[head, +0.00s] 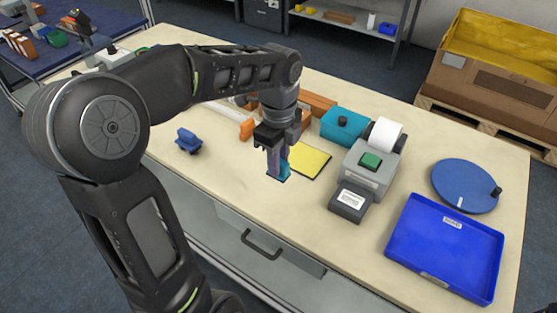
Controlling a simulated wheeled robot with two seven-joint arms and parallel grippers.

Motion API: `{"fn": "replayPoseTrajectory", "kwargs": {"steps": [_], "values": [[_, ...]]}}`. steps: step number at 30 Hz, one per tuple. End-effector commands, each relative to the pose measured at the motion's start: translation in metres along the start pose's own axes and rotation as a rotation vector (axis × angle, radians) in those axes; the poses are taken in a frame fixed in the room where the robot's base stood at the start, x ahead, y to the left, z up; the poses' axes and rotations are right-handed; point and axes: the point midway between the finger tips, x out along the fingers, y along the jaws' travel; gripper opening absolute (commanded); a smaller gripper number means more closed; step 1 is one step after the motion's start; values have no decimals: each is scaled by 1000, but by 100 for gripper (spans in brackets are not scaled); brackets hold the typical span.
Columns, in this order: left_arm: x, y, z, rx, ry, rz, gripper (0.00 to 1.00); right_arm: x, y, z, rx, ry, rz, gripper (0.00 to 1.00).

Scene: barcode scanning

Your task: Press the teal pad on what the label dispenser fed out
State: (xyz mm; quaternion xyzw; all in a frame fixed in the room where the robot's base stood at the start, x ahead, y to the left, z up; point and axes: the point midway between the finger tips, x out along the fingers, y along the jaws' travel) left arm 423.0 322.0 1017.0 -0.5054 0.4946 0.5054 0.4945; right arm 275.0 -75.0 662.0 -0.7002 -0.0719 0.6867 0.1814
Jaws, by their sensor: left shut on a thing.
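My left gripper (277,170) is shut on a teal pad (286,172). It holds the pad low over the table, at the left edge of a yellow sheet (312,161); I cannot tell whether the pad touches the table. The gripper hides part of the pad. The grey label dispenser (377,179) stands to the right, with a green button on top and a white roll (385,134) behind. A white label (352,198) with dark print shows on its dark front block. The dispenser is clear of the gripper. My right gripper is out of view.
A teal box (343,126) with a black knob stands behind the yellow sheet. A blue tray (445,243) and a blue round turntable (464,186) are at the right. A small blue object (188,140) lies at the left. The table front before the pad is clear.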

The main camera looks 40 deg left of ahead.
Motion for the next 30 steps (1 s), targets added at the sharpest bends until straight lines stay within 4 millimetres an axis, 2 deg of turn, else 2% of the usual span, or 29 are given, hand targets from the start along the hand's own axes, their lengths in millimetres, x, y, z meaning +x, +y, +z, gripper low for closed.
{"fn": "replayPoseTrajectory", "kwargs": {"steps": [11, 16, 20, 25, 30], "values": [[0, 0, 0, 1, 0, -1, 0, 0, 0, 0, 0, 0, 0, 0], [0, -4, -12, 33, 4, -1, 0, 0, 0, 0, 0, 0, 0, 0], [4, -14, -41, 109, 15, 5, 0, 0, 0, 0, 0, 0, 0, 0], [5, -41, -99, 218, 24, 5, 0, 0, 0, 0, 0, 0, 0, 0], [4, -62, -150, 223, 18, 5, 0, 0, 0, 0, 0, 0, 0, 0]]}}
